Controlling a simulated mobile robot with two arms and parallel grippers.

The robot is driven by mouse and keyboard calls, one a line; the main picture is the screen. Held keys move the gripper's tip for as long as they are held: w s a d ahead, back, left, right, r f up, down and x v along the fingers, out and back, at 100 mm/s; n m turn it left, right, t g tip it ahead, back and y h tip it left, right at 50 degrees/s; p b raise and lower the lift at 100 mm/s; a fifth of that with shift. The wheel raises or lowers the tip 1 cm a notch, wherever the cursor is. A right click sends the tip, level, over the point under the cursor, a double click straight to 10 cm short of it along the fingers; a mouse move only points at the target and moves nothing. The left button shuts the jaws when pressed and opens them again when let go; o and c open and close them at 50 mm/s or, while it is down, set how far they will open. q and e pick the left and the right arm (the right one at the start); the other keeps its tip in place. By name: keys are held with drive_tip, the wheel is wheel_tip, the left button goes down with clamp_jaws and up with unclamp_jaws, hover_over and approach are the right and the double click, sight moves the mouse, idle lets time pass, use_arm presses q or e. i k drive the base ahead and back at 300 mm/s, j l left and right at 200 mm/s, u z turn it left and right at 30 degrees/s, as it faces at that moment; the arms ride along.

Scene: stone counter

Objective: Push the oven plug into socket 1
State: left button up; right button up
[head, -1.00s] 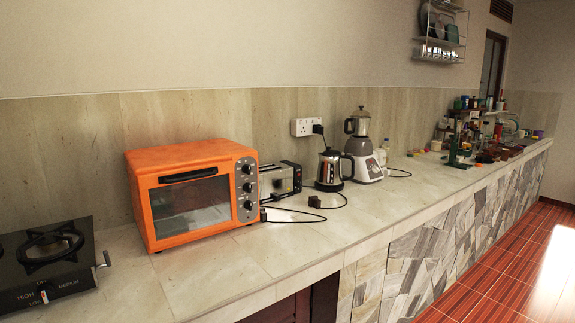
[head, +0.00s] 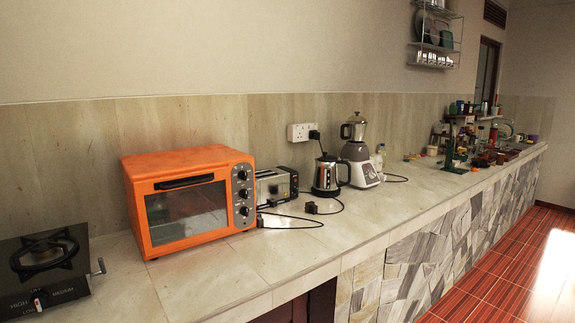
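The orange oven (head: 188,200) stands on the stone counter at left of centre. A double wall socket (head: 299,132) is on the tiled backsplash behind the toaster. A black plug (head: 314,135) sits in its right-hand side; the left-hand side looks empty. A small dark plug (head: 260,220) lies beside the oven's front right corner, with a thin black cable running right from it. I cannot tell for certain which plug is the oven's. Neither gripper is in view.
A toaster (head: 275,186), a kettle (head: 327,175) and a blender (head: 358,155) stand right of the oven. A gas stove (head: 42,268) is at the far left. Several small items crowd the far end. The counter's front strip (head: 225,275) is clear.

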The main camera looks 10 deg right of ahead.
sight(260, 224)
drive_tip(key=i+l+u, duration=0.15)
drive_tip(key=u, duration=0.9)
drive_tip(key=i+l+u, duration=0.3)
drive_tip(key=l, duration=0.4)
drive_tip(key=l+u, duration=0.3)
drive_tip(key=l, duration=0.35)
drive_tip(key=l+u, duration=0.3)
drive_tip(key=l, duration=0.45)
drive_tip(key=i+l, duration=0.1)
drive_tip(key=l, duration=0.55)
